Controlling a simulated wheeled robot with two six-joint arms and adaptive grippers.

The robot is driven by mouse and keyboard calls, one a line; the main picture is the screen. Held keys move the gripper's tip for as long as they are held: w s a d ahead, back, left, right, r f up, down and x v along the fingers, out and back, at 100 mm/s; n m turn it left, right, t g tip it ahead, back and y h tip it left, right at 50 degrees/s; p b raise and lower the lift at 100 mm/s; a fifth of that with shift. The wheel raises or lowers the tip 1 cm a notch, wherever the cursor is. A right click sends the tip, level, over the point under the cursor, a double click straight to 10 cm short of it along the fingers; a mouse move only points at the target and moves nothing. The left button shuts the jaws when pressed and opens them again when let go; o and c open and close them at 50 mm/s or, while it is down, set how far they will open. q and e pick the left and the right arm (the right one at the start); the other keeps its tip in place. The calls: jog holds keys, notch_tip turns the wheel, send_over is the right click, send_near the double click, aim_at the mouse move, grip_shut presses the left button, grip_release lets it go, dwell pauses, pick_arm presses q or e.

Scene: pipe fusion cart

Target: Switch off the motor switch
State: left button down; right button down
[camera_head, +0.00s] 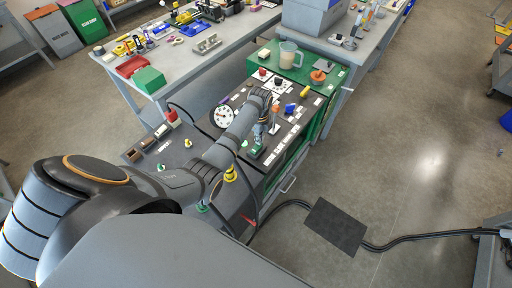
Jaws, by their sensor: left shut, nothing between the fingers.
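My left arm reaches from the lower left over the dark panel (232,100) of the cart. Its wrist bends down, and my left gripper (257,150) is shut and empty, pointing down at the panel near its right side. I cannot tell whether its tips touch the panel. Small controls with white labels sit around it, including a red knob (262,72), a black knob (278,81), a blue part (290,107) and an orange part (275,112). I cannot tell which control is the motor switch; the arm hides part of the panel. My right gripper is out of view.
A round white dial (223,116) stands left of the wrist. A clear jug (290,55) and an orange knob-like part (318,76) are on the green surface behind. A workbench (190,62) with tools is beyond. Black cables and a dark mat (335,227) lie on the floor at right.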

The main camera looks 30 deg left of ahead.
pick_arm(q)
jog(key=shift+f+b, duration=0.35)
jog(key=shift+f, duration=0.35)
notch_tip(320, 180, up, 7)
jog(key=p, duration=0.8)
jog(key=shift+r, duration=0.15)
dwell(0.4)
